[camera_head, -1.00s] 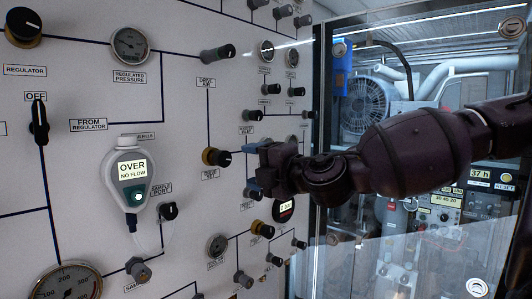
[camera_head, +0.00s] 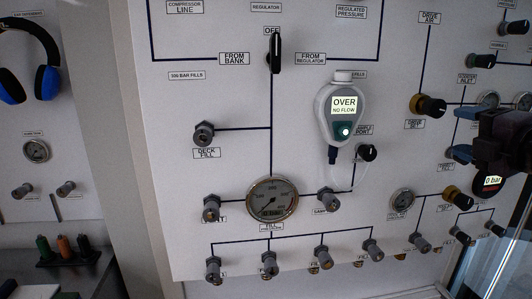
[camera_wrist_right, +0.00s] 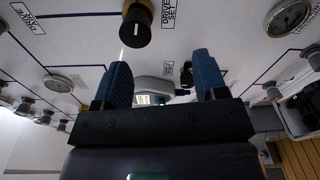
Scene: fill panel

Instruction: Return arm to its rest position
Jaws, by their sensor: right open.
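My right gripper (camera_head: 462,133) is at the right edge of the head view, in front of the white fill panel (camera_head: 232,105). Its two blue fingers are spread apart with nothing between them. In the right wrist view the open fingers (camera_wrist_right: 163,82) point toward the panel, with a black and brass knob (camera_wrist_right: 137,24) above them. Whether the fingertips touch the panel cannot be told. Most of the right arm is outside the head view. My left gripper is not in view.
A grey handheld analyser (camera_head: 343,112) reading "OVER NO FLOW" hangs on the panel, its clear tube looping near a black knob (camera_head: 367,153). Valves and gauges, including a large gauge (camera_head: 272,199), cover the panel. Blue headphones (camera_head: 30,60) hang at far left.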

